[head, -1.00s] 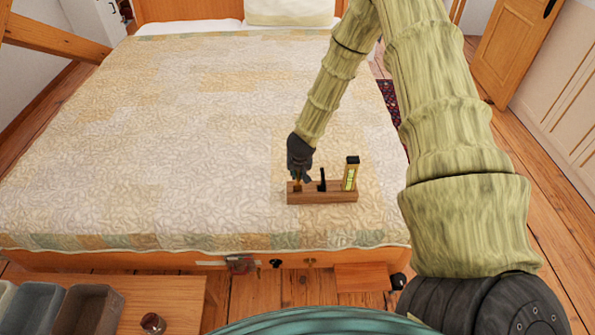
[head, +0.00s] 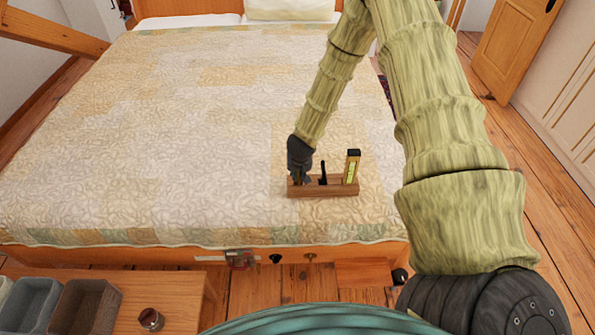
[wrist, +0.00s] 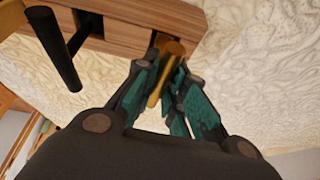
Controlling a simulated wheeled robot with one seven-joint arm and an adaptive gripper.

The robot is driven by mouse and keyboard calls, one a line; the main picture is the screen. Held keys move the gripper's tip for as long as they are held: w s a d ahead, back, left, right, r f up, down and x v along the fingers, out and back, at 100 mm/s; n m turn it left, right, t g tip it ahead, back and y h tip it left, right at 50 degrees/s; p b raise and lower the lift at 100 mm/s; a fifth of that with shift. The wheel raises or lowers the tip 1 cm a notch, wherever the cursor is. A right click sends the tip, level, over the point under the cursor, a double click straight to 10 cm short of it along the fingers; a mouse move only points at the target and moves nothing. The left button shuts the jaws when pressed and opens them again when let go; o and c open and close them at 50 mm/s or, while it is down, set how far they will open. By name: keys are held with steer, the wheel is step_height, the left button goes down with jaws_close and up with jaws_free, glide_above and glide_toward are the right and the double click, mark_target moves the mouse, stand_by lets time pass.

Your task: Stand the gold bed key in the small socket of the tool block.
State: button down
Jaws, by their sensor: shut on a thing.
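The wooden tool block (head: 325,189) lies on the bed near its front edge. A black upright tool (head: 323,173) stands in its middle and a yellow level (head: 351,168) stands at its right end. My gripper (head: 299,180) is at the block's left end, pointing down. In the wrist view my gripper (wrist: 165,95) is shut on the gold bed key (wrist: 170,52), whose far end meets or overlaps the block (wrist: 127,28) at its end. My fingers hide part of the key; I cannot tell how deep it sits in a socket.
The quilted bed (head: 150,140) gives wide free room left of the block. A wooden bench (head: 185,295) at front left carries bins (head: 85,310) and a small dark red-topped object (head: 150,319). The black tool (wrist: 55,50) stands close to my gripper.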

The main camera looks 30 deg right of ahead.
steer(key=c, duration=1.4)
jaws_free()
steer(key=shift+f, duration=0.1)
steer(key=shift+v, duration=6)
steer(key=s+a+f+n+g, duration=0.1)
steer(key=s+a+f+n, duration=0.1)
steer(key=s+a+f, duration=0.4)
steer(key=s+a+f+n+g+y, duration=0.1)
steer(key=s+a+f, duration=0.5)
steer(key=s, duration=1.1)
steer(key=s+a+f+n+g+y, duration=0.1)
steer(key=s+a+f, duration=0.5)
steer(key=s, duration=0.6)
steer(key=shift+s+a+f+n+g, duration=0.1)
steer(key=shift+n+g, duration=0.15)
steer(key=shift+n, duration=0.25)
steer(key=shift+a+f+n+g, duration=0.15)
steer(key=shift+n+g, duration=0.1)
steer(key=shift+n, duration=0.25)
